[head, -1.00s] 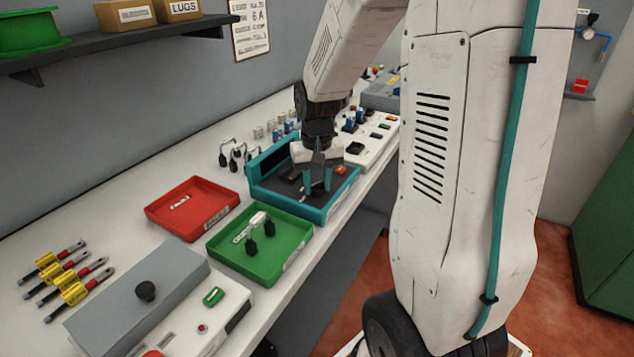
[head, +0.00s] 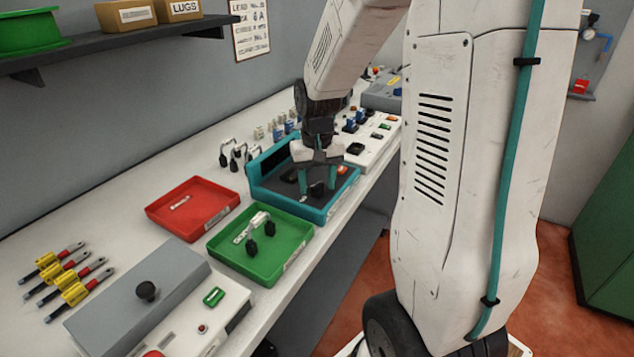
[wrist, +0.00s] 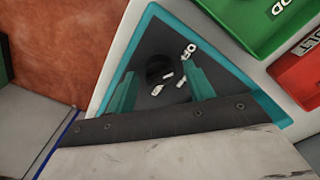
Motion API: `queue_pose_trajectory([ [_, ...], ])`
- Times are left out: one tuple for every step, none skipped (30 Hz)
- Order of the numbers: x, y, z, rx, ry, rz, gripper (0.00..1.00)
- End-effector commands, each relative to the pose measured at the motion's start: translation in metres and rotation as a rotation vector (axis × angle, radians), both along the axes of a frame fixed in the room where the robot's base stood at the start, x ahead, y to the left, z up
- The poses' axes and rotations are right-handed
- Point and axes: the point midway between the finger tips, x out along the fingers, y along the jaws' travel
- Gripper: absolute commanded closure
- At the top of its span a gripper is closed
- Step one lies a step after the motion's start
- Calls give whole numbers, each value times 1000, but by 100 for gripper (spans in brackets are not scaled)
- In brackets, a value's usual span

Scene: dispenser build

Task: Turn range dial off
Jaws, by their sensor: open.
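The range dial (wrist: 160,68) is a dark round knob on the dark panel of a teal-framed tester (head: 262,192). In the wrist view, white label marks, one reading like "OF", sit beside it, and its exact pointer setting is hard to read. In the head view the dial (head: 317,187) shows small and dark between the fingers. My gripper (head: 318,180) points down over the panel, open, with one teal finger on each side of the dial. In the wrist view the fingers of my gripper (wrist: 160,88) are clearly apart with nothing held between them.
A green tray (head: 222,247) holding a lead and a red tray (head: 180,236) stand near the tester. A small orange switch (head: 342,170) is on its panel. A white unit with switches (head: 372,150) stands behind. A grey box (head: 110,305) is at the front.

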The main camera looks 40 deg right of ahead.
Motion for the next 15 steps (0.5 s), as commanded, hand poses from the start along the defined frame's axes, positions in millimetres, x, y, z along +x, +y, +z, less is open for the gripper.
queue_pose_trajectory([
  [0,0,6,-1,-3,0,47],
  [1,0,11,-2,-4,0,47],
  [1,0,18,-2,-5,0,47],
  [1,0,23,-2,-5,0,47],
  [1,0,29,-2,-5,0,47],
  [1,0,36,-2,-5,0,47],
  [1,0,41,-2,-5,0,47],
  [1,0,46,-2,-5,0,47],
  [1,0,53,-2,-5,1,47],
  [1,0,57,-2,-5,1,47],
  [1,0,61,-2,-5,1,47],
  [1,0,65,-2,-4,1,47],
  [1,0,67,-1,-3,1,47],
  [1,0,69,-1,-2,1,47],
  [1,0,72,-1,-3,1,47],
])
